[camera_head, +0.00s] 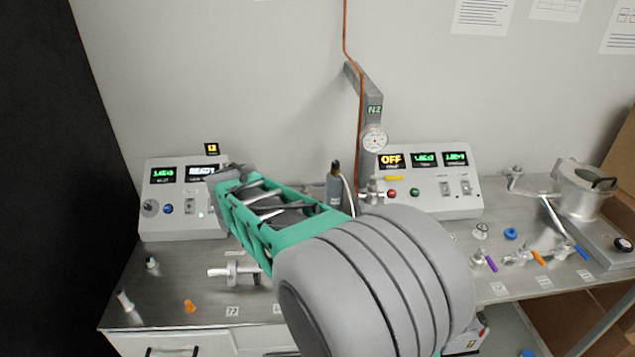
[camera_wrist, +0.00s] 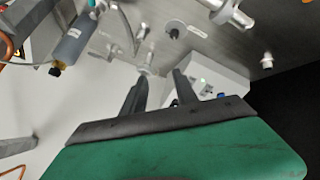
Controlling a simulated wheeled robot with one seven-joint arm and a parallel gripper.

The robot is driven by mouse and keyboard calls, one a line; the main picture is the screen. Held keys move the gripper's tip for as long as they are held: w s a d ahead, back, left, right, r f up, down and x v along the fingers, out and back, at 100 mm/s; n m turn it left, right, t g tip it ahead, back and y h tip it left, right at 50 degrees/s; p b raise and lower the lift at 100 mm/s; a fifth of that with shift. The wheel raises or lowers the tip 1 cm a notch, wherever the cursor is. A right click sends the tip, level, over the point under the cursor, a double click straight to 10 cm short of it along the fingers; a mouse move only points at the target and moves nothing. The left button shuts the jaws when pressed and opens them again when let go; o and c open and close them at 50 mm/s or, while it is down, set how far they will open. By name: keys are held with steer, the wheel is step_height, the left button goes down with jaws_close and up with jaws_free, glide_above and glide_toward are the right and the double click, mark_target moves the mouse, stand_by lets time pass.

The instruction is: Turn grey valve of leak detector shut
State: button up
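The leak detector appears to be the grey-white box (camera_head: 183,215) at the left back of the bench, with a display reading READY. Its side also shows in the wrist view (camera_wrist: 210,78), beside my right finger. My gripper (camera_head: 232,170) is in front of this box's right end and hides part of it. In the wrist view my gripper (camera_wrist: 163,76) has its two dark fingers apart, with nothing clearly held between them. A metal fitting with a pale handle (camera_wrist: 146,62) shows just beyond the fingers; I cannot tell if it is the grey valve.
A second control box (camera_head: 425,190) reading OFF stands right of a grey cylinder (camera_head: 334,188). A metal fitting (camera_head: 235,272) lies on the bench, left of my arm. Valves with purple (camera_head: 491,264), orange (camera_head: 539,257) and blue handles lie at right.

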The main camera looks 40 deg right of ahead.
steer(key=w+d+f+n+h, duration=0.1)
steer(key=w+d+f+h, duration=0.2)
steer(key=d, duration=0.4)
steer(key=w+d+f+n+h, duration=0.1)
steer(key=w+d+f, duration=0.2)
steer(key=w+d, duration=0.35)
steer(key=n+t+h+b, duration=0.1)
steer(key=n+h, duration=0.3)
steer(key=h, duration=0.1)
glide_toward(319, 184)
steer(key=x, duration=0.6)
steer(key=shift+a+f, duration=0.1)
steer(key=shift+f, duration=0.2)
steer(key=p+x, duration=0.1)
steer(key=x, duration=0.6)
steer(key=shift+w+d+p, duration=0.25)
steer(key=shift+p, duration=0.05)
jaws_close()
